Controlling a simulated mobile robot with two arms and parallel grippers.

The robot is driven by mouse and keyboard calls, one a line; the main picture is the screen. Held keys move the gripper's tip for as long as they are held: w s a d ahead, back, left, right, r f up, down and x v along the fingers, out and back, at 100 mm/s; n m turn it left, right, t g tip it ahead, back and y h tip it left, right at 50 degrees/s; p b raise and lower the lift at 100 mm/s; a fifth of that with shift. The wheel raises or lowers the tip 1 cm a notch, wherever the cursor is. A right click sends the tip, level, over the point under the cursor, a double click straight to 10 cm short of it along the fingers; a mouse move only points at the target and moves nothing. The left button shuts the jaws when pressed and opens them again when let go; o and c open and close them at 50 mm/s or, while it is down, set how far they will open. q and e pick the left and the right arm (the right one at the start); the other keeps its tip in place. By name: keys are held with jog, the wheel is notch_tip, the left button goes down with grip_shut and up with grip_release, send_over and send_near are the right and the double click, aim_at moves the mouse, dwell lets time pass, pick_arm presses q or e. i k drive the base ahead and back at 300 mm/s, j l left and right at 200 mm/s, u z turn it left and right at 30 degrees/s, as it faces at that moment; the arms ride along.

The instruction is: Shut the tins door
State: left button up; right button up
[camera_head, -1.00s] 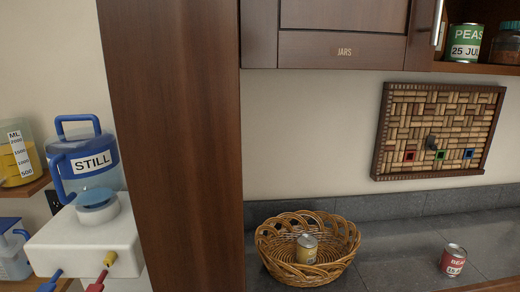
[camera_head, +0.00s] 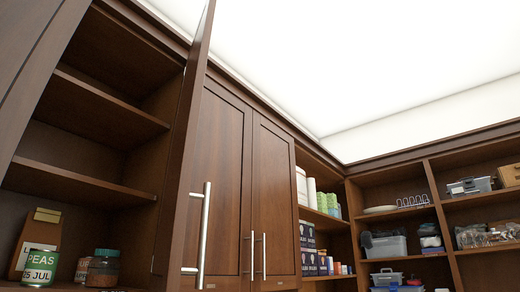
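An open cupboard door (camera_head: 185,150) stands out from the cupboard, seen nearly edge-on. Its long metal handle (camera_head: 198,235) is on the right-hand face. No label is readable on it, so I cannot tell for sure that it is the tins door. The cupboard behind it is open and shows a green peas tin (camera_head: 39,267), a jar with a teal lid (camera_head: 103,268) and a brown bag (camera_head: 36,240) on the bottom shelf. Neither of my grippers is in view.
Two closed doors (camera_head: 222,170) with paired handles are right of the open door. Farther right are open shelves (camera_head: 400,215) with boxes, tubs and a dish rack. A bright ceiling (camera_head: 330,70) fills the top right.

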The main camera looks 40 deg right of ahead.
aim_at(167, 271)
jog(key=k+l, duration=0.1)
jog(key=l, duration=0.3)
jog(key=k+l+z, duration=0.1)
jog(key=l, duration=0.25)
jog(key=k+l, duration=0.15)
jog(key=l, duration=0.25)
